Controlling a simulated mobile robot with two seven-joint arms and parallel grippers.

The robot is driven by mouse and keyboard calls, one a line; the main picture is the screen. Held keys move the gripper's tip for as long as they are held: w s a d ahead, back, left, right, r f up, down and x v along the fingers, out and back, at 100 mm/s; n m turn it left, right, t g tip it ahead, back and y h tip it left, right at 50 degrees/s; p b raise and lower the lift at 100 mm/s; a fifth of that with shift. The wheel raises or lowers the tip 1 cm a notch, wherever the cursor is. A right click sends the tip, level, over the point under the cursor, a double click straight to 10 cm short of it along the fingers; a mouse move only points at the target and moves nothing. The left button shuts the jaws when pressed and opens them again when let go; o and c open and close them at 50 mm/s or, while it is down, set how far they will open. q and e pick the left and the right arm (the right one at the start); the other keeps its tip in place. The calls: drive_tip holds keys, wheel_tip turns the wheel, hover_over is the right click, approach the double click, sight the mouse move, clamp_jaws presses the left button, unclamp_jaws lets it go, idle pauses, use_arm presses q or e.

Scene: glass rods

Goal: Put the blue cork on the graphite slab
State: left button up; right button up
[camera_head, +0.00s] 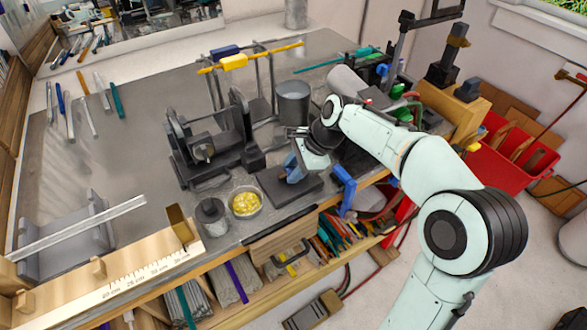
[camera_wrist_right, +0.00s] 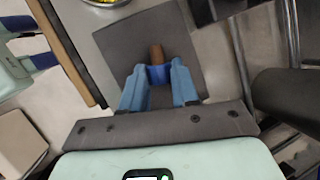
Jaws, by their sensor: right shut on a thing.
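The graphite slab (camera_head: 272,186) is a flat dark square on the bench near its front edge; it also fills the middle of the right wrist view (camera_wrist_right: 125,40). My right gripper (camera_head: 291,173) is over the slab. In the right wrist view its blue fingers (camera_wrist_right: 158,78) are shut on the blue cork (camera_wrist_right: 157,73), which shows a blue part and a brown part (camera_wrist_right: 157,53). The cork looks over the slab's surface; whether it touches cannot be told. In the head view the fingers mostly hide the cork. My left gripper is not in view.
A glass dish of yellow bits (camera_head: 246,202) and a grey lidded jar (camera_head: 211,215) stand left of the slab. A dark machine (camera_head: 212,145) and a grey cylinder (camera_head: 293,101) stand behind it. A blue clamp (camera_head: 344,188) is at the bench edge to the right.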

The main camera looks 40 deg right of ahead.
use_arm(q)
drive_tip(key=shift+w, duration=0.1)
use_arm(e)
drive_tip(key=shift+w+r, duration=0.1)
drive_tip(key=shift+f, duration=0.2)
drive_tip(key=shift+s+a+f, duration=0.1)
drive_tip(key=shift+s+f, duration=0.1)
drive_tip(key=shift+f, duration=0.4)
drive_tip(key=o, duration=0.7)
drive_tip(key=shift+o, duration=0.2)
drive_tip(key=shift+r, duration=0.25)
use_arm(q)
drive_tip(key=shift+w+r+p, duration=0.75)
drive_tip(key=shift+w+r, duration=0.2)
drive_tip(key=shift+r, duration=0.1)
use_arm(e)
drive_tip(key=v, duration=1.3)
drive_tip(key=shift+w, duration=0.35)
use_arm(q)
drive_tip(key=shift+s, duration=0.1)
use_arm(e)
drive_tip(key=shift+r, duration=0.1)
